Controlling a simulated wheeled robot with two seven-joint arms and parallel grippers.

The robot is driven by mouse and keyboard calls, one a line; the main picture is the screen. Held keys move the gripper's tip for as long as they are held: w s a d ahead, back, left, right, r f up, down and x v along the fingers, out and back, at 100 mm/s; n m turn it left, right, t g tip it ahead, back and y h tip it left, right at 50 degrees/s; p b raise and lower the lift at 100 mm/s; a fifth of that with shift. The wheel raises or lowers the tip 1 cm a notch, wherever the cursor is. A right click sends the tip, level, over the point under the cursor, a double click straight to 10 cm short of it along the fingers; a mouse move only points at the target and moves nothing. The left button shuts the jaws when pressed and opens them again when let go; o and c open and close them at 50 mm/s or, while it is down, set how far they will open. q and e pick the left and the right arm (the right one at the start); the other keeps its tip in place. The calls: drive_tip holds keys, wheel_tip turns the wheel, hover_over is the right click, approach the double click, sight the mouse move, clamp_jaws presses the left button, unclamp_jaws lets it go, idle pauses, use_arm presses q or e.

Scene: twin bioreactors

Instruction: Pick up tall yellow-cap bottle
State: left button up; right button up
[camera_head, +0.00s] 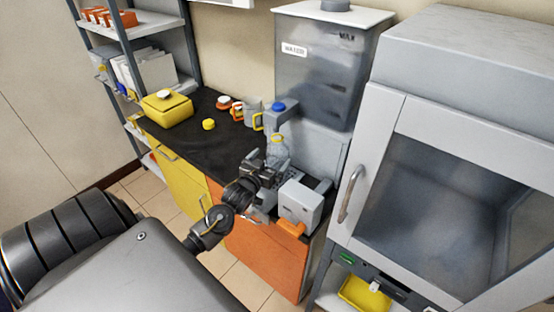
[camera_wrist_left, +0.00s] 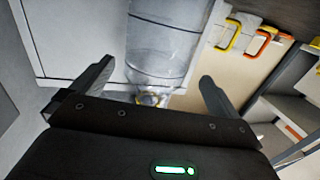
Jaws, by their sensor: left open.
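A clear bottle (camera_head: 278,150) with a yellow ring at its top stands at the dispenser on the dark counter. In the left wrist view the clear bottle (camera_wrist_left: 160,45) appears upside down, with its yellow end (camera_wrist_left: 150,98) near my gripper's palm. My left gripper (camera_head: 264,168) is just in front of the bottle, at its lower part in the head view. In the left wrist view my left gripper (camera_wrist_left: 156,78) is open, with one finger on each side of the bottle and gaps between. The bottle's base is hidden in the head view. My right gripper is not in view.
A small white device (camera_head: 300,204) with an orange part stands right of the gripper. A tall water tank (camera_head: 318,75) is behind. A yellow box (camera_head: 167,110), a small yellow-topped item (camera_head: 208,124) and orange-handled vessels (camera_head: 237,110) stand left. A glass-fronted cabinet (camera_head: 450,190) closes off the right.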

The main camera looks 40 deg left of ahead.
use_arm(q)
drive_tip(key=x, duration=0.1)
drive_tip(key=p+x, duration=0.1)
drive_tip(key=x, duration=0.2)
drive_tip(key=shift+w+d+f, duration=0.2)
drive_tip(key=shift+w, duration=0.2)
drive_tip(key=shift+s, duration=0.1)
drive_tip(key=c, duration=1.6)
drive_tip(key=shift+r, duration=0.15)
drive_tip(key=shift+c, duration=1)
